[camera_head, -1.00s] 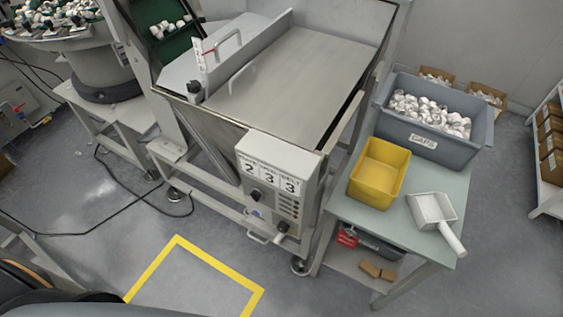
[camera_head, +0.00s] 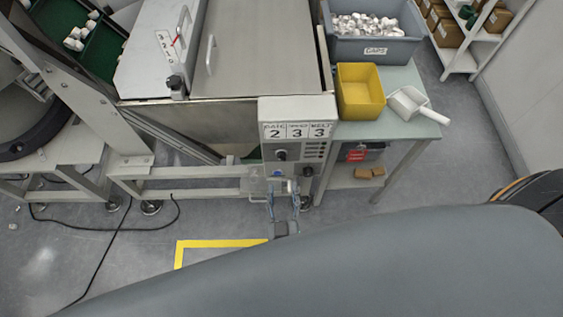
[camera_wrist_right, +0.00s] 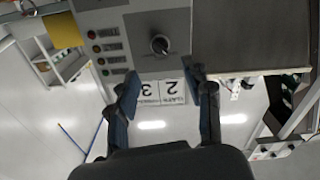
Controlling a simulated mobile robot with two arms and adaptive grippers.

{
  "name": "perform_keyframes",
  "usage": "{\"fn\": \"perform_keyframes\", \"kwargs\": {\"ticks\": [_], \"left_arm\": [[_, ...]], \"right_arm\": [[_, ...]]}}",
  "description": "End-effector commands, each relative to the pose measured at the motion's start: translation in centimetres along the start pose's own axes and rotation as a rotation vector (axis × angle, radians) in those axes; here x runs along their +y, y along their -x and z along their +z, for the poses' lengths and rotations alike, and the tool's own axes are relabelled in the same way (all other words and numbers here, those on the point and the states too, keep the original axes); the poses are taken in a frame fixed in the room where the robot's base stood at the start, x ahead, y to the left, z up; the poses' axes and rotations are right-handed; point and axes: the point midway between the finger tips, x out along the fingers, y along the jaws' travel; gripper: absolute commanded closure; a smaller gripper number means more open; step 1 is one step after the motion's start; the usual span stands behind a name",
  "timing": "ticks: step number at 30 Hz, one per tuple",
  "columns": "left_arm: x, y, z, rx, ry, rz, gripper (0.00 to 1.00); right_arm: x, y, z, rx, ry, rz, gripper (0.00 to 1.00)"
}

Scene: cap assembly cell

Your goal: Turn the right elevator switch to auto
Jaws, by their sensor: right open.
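My right gripper (camera_head: 283,200) is open and empty, just below the box. In the right wrist view the box appears upside down, with a black knob (camera_wrist_right: 160,44) beyond the parted fingertips (camera_wrist_right: 162,82), apart from them. My left gripper is out of view.
A side table (camera_head: 400,128) at right holds a yellow bin (camera_head: 360,108), a white scoop (camera_head: 408,103) and a grey caps crate (camera_head: 392,48). The hopper's lower frame (camera_head: 200,173) is beside the gripper. A cable crosses the floor at left.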

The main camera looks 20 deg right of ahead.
Motion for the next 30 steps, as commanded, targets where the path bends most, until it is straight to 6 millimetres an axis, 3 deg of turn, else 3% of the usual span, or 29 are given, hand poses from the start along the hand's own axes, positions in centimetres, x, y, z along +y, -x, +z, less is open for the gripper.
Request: {"fn": "perform_keyframes", "kwargs": {"ticks": [6,12,18,26,30], "left_arm": [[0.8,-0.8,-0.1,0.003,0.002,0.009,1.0],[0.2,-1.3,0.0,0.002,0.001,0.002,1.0],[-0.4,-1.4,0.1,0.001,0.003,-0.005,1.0],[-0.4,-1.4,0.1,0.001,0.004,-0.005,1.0],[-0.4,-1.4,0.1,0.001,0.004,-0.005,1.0]], "right_arm": [[-0.1,-4.9,0.1,0.004,-0.001,0.0,0.5],[-0.1,-7.8,0.1,0.002,0.0,-0.001,0.5],[-0.1,-8.9,0.1,0.0,0.0,-0.002,0.5],[-0.1,-9.0,0.0,0.0,0.0,-0.002,0.5],[-0.1,-9.0,0.0,-0.001,0.0,-0.002,0.78]]}}
